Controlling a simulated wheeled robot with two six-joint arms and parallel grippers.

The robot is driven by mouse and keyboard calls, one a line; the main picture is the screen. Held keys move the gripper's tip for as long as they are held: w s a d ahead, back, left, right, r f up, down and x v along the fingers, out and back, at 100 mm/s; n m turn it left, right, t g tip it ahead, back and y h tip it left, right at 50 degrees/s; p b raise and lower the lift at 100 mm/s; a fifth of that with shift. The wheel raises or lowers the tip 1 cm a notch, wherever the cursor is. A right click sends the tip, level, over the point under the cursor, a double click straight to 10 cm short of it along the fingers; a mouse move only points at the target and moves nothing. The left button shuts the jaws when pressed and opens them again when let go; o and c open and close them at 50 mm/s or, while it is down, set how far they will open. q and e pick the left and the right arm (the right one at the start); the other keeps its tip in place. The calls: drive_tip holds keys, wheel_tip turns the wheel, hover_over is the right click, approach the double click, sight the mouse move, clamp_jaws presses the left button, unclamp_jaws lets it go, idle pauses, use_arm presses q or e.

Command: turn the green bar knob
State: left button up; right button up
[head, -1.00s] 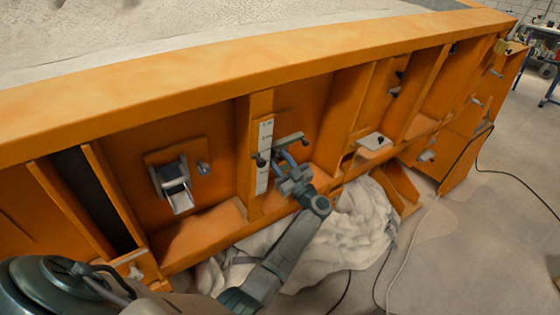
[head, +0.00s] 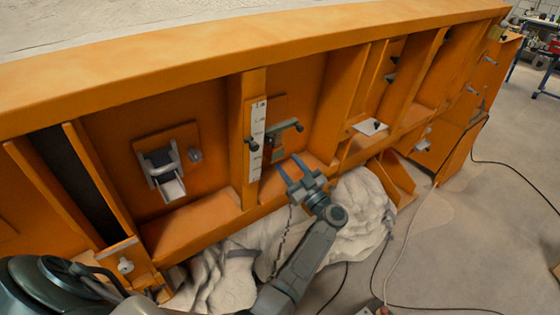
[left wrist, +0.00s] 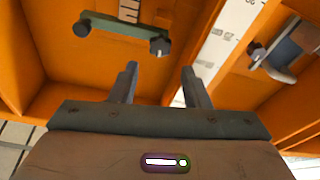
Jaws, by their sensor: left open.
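The green bar knob (head: 286,128) is on the orange frame beside the white ruler strip, a slightly slanted bar with dark round ends. In the left wrist view the green bar (left wrist: 122,29) lies ahead, at the upper left, with both dark ends in sight. My left gripper (head: 289,166) is open and empty, below the bar and apart from it in the head view. In the left wrist view its two fingers (left wrist: 159,68) point towards the panel with nothing between them. My right gripper is not in view.
The white ruler strip (head: 257,140) runs beside the bar. A metal latch (head: 163,170) with a small knob is to the left. Orange ribs stand on both sides. A white cloth heap (head: 362,210) lies below. A small white plate (head: 370,127) is to the right.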

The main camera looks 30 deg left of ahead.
use_arm(q)
drive_tip(key=v, duration=0.2)
drive_tip(key=shift+s+d+f+b, duration=0.1)
drive_tip(key=shift+s+d+b, duration=0.05)
drive_tip(key=shift+d+b, duration=0.15)
